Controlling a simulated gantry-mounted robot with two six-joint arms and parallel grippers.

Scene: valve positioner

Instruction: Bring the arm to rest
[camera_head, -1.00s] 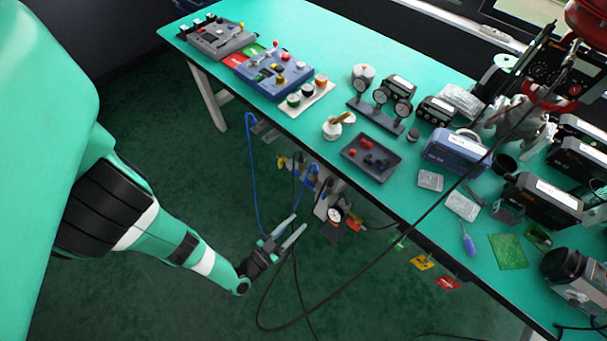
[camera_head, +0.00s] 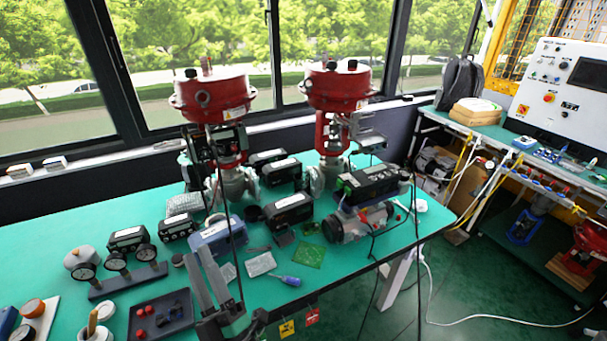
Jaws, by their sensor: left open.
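My left gripper (camera_head: 207,262) shows at the bottom of the head view, left of the middle. Its two grey fingers point up the picture, parted, with nothing seen held between them. It appears in front of the workbench (camera_head: 60,225) edge, between the dark tray and the blue screwdriver. Whether it touches the bench cannot be told. Only the gripper and a bit of the wrist show; the rest of the left arm is out of view. My right gripper is not in view. Two red-topped valves (camera_head: 212,97) (camera_head: 338,88) stand at the back of the bench.
A gauge stand (camera_head: 128,281), a dark tray (camera_head: 158,318) with red and black parts, a blue box (camera_head: 216,236), a screwdriver (camera_head: 290,280) and a green board (camera_head: 309,255) lie near the gripper. Black cables hang past it. Open floor (camera_head: 470,285) lies right of the bench.

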